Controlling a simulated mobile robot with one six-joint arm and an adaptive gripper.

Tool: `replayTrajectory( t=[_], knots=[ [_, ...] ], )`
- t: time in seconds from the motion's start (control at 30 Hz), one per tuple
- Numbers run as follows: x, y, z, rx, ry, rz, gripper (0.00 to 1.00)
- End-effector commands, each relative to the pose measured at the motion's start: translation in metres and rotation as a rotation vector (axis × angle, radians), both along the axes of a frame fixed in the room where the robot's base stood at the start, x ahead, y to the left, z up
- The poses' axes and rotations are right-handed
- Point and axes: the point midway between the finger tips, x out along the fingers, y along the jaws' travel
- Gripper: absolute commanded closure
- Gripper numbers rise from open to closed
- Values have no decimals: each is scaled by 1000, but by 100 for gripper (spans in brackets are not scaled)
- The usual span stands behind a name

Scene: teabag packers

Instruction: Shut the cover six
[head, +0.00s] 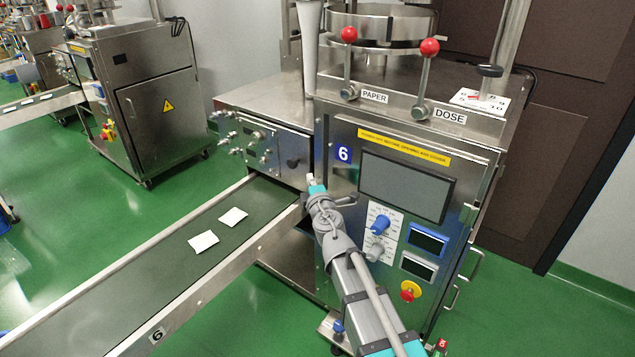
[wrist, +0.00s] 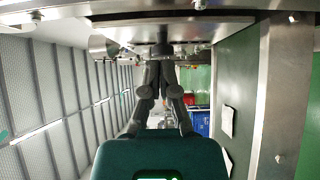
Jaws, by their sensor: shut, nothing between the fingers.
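Machine six is the steel packer marked with a blue 6 label (head: 343,154). Its front panel (head: 345,220) carries a dark screen and a yellow strip about opening covers. A steel front plate with knobs (head: 275,146) lies left of it, above the belt's end. I cannot tell for sure which part is the cover, nor how far open it is. My gripper (head: 313,184) is at the panel's left edge, by the belt's end. In the wrist view my gripper (wrist: 163,58) is shut and empty, its tips close to a steel plate (wrist: 200,32); contact is unclear.
The green conveyor belt (head: 150,262), marked 6, runs to the lower left with two white teabags (head: 203,241) on it. Red-knobbed levers (head: 348,35) stand above the panel. A red emergency button (head: 410,291) is beside my arm. Another packer (head: 150,95) stands behind on green floor.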

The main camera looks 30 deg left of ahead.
Motion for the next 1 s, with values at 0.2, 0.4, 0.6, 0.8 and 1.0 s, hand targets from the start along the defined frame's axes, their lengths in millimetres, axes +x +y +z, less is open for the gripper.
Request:
replayTrajectory(
  t=[0.2, 0.4, 0.6, 0.8, 1.0],
  knots=[
    [3, -11, 0, -2, 1, -1, 100],
    [5, -15, 0, -2, 3, -3, 100],
    [5, -16, 0, -3, 3, -3, 100],
    [5, -16, 0, -2, 3, -3, 100],
    [6, -16, 0, -2, 3, -3, 100]
  ],
)
